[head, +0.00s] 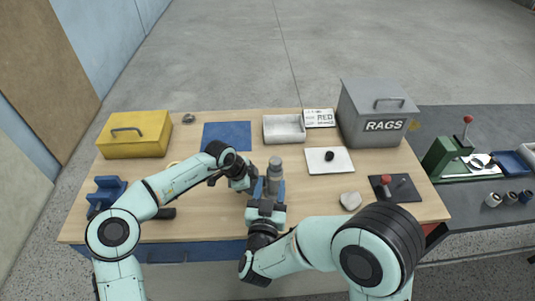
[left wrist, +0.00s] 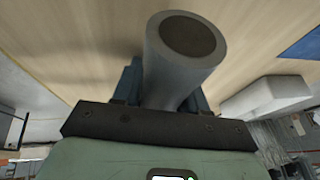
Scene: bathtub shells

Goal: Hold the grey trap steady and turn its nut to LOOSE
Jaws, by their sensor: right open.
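The grey trap (head: 275,168) stands upright near the front middle of the bench, with blue (head: 279,186) showing around its lower part. In the left wrist view the trap (left wrist: 183,62) is a large grey cylinder with a dark round end, close in front of the wrist. My left gripper (head: 253,182) is at the trap's left side; its fingertips are hidden, so its grip cannot be made out. My right gripper (head: 266,202) is open, low at the near side of the trap. The nut and any LOOSE mark cannot be made out.
A yellow box (head: 135,135) stands back left, a grey RAGS box (head: 375,115) back right. A blue mat (head: 227,135), white tray (head: 284,129), white pad (head: 329,160) and pale stone (head: 350,201) lie around. A dark plate with a red-knobbed lever (head: 397,188) is at right.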

